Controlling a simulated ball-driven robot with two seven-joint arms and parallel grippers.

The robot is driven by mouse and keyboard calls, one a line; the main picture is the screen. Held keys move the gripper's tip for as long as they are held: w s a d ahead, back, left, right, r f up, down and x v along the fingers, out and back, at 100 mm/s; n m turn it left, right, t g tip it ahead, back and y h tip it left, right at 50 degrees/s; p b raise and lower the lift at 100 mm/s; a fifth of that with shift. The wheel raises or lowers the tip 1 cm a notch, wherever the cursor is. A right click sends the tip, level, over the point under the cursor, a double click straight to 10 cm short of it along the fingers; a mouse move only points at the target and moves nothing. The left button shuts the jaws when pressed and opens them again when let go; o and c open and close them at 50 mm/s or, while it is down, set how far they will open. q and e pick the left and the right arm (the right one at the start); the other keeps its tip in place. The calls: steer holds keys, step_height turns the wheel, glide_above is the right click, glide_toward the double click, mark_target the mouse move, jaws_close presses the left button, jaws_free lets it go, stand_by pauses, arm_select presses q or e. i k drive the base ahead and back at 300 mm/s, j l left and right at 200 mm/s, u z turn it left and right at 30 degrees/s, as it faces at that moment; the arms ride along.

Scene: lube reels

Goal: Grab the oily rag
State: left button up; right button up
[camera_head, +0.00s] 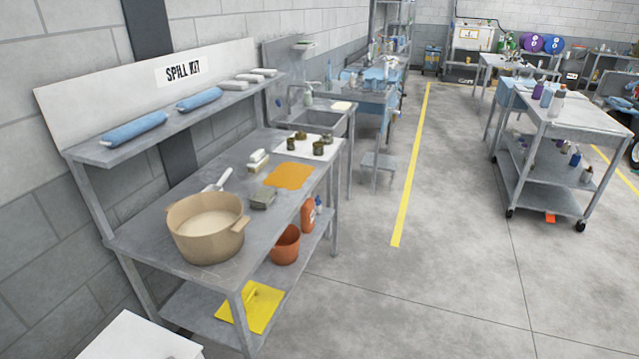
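Neither of my grippers is in view. A small grey-green folded piece (263,198) that looks like a soiled rag lies on the metal bench top (185,185), to the right of a large tan tub. A flat orange cloth (290,176) lies just behind it on the same top. I cannot tell for certain which of the two is the oily rag. Nothing touches or covers either one.
The tan tub (207,228) holds pale material, with a scoop handle (218,181) behind it. Small dark jars (319,148) stand on a white sheet. A spill-kit shelf (110,155) overhangs the back. The lower shelf holds a brown bucket (285,246). Floor to the right is open.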

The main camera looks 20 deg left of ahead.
mark_target(264, 198)
steer(key=i+l+u, duration=0.1)
steer(key=i, duration=1.05)
steer(key=i+j+u, duration=0.1)
steer(key=i+u, duration=0.15)
steer(key=u, duration=0.2)
steer(key=i+u, duration=0.4)
steer(key=i+l+u, duration=0.1)
steer(key=u, duration=0.35)
steer(key=i+u, duration=0.45)
steer(key=i+j, duration=0.05)
steer(key=i, duration=0.05)
